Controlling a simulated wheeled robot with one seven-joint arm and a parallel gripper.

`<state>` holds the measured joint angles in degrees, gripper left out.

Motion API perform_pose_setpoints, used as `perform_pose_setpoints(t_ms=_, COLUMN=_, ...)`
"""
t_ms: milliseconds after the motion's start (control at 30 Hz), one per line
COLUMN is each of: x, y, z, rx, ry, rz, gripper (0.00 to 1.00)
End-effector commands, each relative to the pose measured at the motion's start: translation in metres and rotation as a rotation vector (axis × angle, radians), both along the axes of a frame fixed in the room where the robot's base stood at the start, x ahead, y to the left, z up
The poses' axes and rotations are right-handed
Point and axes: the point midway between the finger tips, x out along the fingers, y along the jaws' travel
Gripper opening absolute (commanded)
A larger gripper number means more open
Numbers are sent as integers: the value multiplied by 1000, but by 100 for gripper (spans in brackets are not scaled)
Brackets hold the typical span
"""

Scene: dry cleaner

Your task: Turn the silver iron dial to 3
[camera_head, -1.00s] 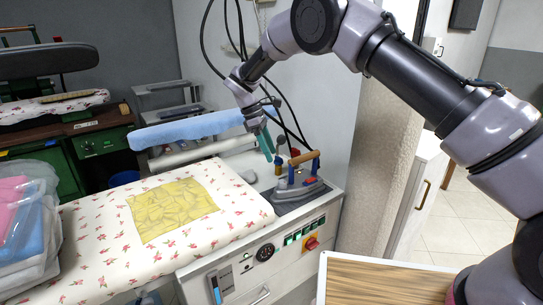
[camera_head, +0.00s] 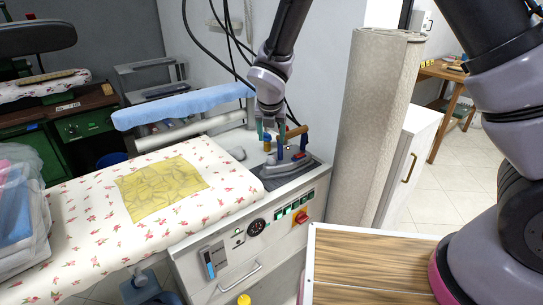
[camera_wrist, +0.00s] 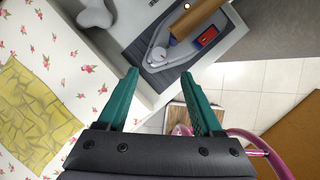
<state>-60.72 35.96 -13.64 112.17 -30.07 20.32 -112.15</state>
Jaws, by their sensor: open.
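The silver iron (camera_head: 286,172), with a wooden handle (camera_head: 293,132) and blue posts, rests on a dark pad at the right end of the ironing table. In the wrist view the iron (camera_wrist: 160,62) lies just beyond my fingertips, with a red part (camera_wrist: 207,37) near its handle. I cannot make out the dial's marks or setting. My gripper (camera_head: 272,137) points down above or just behind the iron. In the wrist view its two green fingers (camera_wrist: 160,75) are spread apart with nothing between them.
The flowered ironing board (camera_head: 110,230) with a yellow cloth (camera_head: 160,188) lies to the left. Dark cables hang behind my gripper. A control panel (camera_head: 280,218) fronts the table. A rough pillar (camera_head: 372,125) and a wood-topped surface (camera_head: 365,263) stand to the right.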

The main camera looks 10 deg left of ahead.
Motion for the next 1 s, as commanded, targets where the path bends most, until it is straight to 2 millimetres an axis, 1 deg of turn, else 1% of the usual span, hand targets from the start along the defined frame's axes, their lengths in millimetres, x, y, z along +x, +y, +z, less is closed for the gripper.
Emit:
perform_pose_setpoints(t_ms=67, x=-1, y=-1, z=-4, rx=0, ry=-1, rz=17, gripper=67)
perform_pose_setpoints(t_ms=167, x=4, y=0, z=-15, rx=-1, ry=-1, rz=18, gripper=67)
perform_pose_setpoints(t_ms=400, x=21, y=3, z=-57, rx=-2, ry=-1, rz=16, gripper=67)
perform_pose_setpoints(t_ms=600, x=33, y=5, z=-86, rx=-1, ry=-1, rz=16, gripper=67)
perform_pose_setpoints(t_ms=700, x=37, y=6, z=-94, rx=1, ry=-2, rz=16, gripper=67)
perform_pose_setpoints(t_ms=800, x=39, y=6, z=-98, rx=2, ry=-2, rz=15, gripper=67)
perform_pose_setpoints(t_ms=1000, x=40, y=6, z=-99, rx=2, ry=-2, rz=15, gripper=67)
